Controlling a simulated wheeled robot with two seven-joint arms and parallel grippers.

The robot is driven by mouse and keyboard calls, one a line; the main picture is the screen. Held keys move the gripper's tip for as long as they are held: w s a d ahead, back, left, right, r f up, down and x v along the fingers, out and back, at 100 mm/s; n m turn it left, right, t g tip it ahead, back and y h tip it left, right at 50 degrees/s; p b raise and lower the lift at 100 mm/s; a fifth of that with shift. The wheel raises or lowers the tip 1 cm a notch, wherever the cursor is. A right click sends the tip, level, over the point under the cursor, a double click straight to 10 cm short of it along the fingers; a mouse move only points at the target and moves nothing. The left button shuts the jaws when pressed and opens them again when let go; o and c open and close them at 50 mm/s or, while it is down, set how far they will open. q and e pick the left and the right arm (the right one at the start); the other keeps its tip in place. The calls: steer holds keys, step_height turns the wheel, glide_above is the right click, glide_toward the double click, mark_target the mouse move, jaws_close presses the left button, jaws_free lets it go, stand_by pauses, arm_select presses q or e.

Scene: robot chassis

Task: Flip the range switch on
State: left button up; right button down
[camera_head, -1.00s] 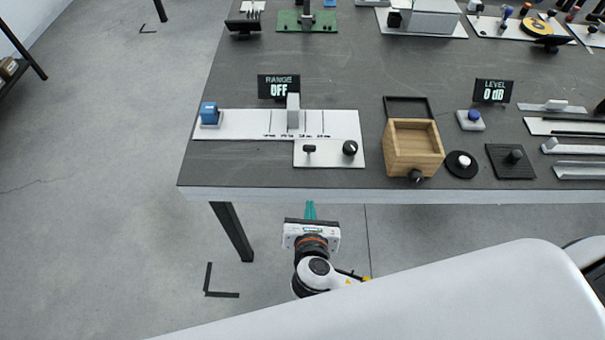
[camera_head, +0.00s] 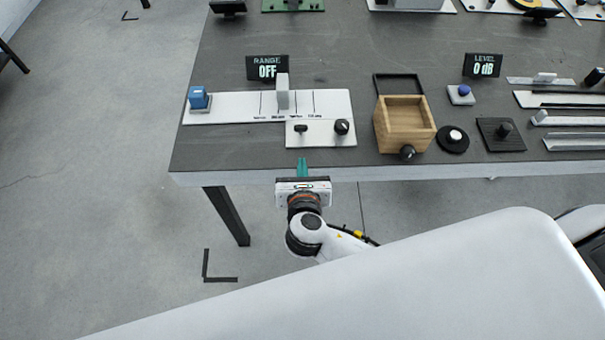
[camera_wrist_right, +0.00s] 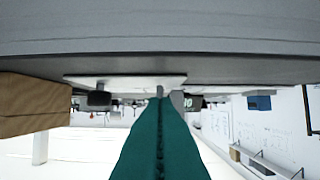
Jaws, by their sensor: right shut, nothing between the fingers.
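The RANGE display (camera_head: 267,68) reads OFF. In front of it is a white panel (camera_head: 228,106) with an upright grey lever (camera_head: 282,92) and a blue block at its left end. The lower white panel (camera_head: 322,138) carries a small black switch (camera_head: 301,128) and a round black knob (camera_head: 342,127). My right gripper (camera_head: 302,162) has its teal fingers together and empty, in line with the small switch, at the table's front edge. In the right wrist view, upside down, the closed fingertips (camera_wrist_right: 160,100) point at the lower panel (camera_wrist_right: 130,80); they partly hide the switch. My left gripper is out of view.
An open wooden box (camera_head: 404,128) with a black knob stands right of the panel. Further right are a round black dial (camera_head: 453,138) and a LEVEL display (camera_head: 482,65) reading 0 dB. The table's front edge (camera_head: 400,173) is close to my fingers.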

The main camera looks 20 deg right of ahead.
mark_target(301, 129)
steer(key=x, duration=0.4)
steer(key=shift+w+d+r+p, duration=0.2)
steer(key=shift+w+r, duration=0.1)
steer(key=shift+w, duration=0.25)
steer(key=shift+w+d+r+p, duration=0.15)
steer(key=shift+w+r, duration=0.2)
steer(key=shift+w, duration=0.2)
steer(key=shift+w+d+r, duration=0.15)
steer(key=shift+w+r, duration=0.05)
steer(key=shift+w, duration=0.45)
